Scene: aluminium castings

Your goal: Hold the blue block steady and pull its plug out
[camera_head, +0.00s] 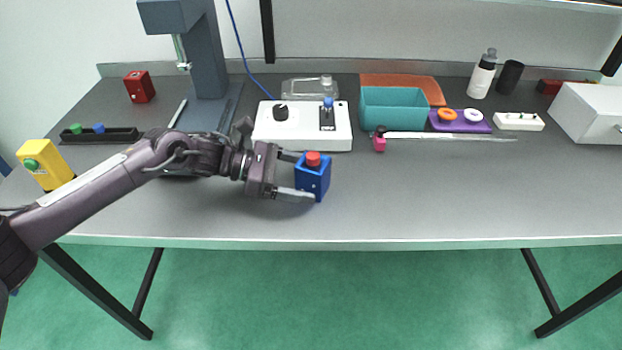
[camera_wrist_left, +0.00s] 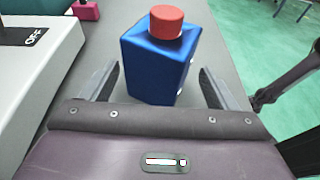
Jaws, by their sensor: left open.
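The blue block (camera_head: 312,180) stands upright on the grey table near its front edge, with a red plug (camera_head: 313,158) in its top. My left gripper (camera_head: 298,176) is open, coming in from the left, with the block at its fingertips. In the left wrist view the blue block (camera_wrist_left: 160,65) and its red plug (camera_wrist_left: 166,21) are ahead, between the lines of the two open fingers (camera_wrist_left: 158,85). Gaps show on both sides, so neither finger appears to touch it. My right gripper is not in view.
A white control box (camera_head: 302,140) with a knob and switch stands just behind the block. A teal bin (camera_head: 393,109) and a small pink item (camera_head: 380,144) are to its right. A yellow block (camera_head: 44,165) is at the far left. The table right of the block is clear.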

